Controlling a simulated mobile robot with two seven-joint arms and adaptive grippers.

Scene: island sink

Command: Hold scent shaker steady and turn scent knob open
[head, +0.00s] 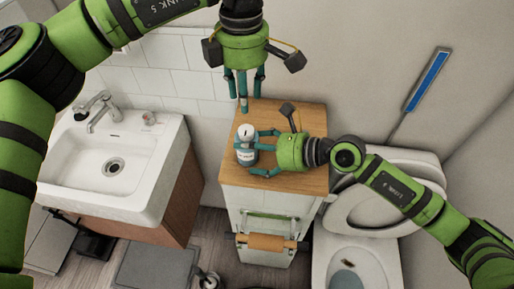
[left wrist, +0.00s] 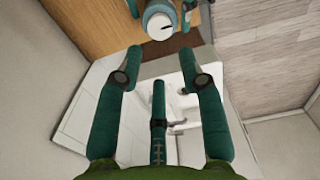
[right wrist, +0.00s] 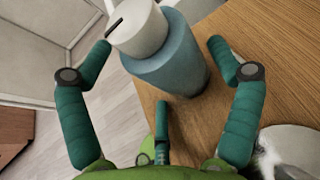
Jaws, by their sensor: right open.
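The scent shaker (head: 247,157) stands upright on the wooden cabinet top. It has a blue-grey body and a white scent knob (head: 246,132) with a dark slot. In the right wrist view the shaker body (right wrist: 168,65) stands between my spread fingers, its knob (right wrist: 137,27) leaning toward the upper left of the picture. My right gripper (head: 252,155) is open around the shaker from the right; contact is unclear. My left gripper (head: 243,88) is open and empty above and behind the shaker, fingers pointing down. The knob also shows at the top of the left wrist view (left wrist: 160,22).
The wooden cabinet top (head: 300,120) is otherwise mostly clear. A sink (head: 155,185) with a faucet (head: 98,112) stands to the left. A toilet (head: 345,260) is at the right. A paper roll (head: 266,242) hangs on the cabinet front. The tiled wall is close behind.

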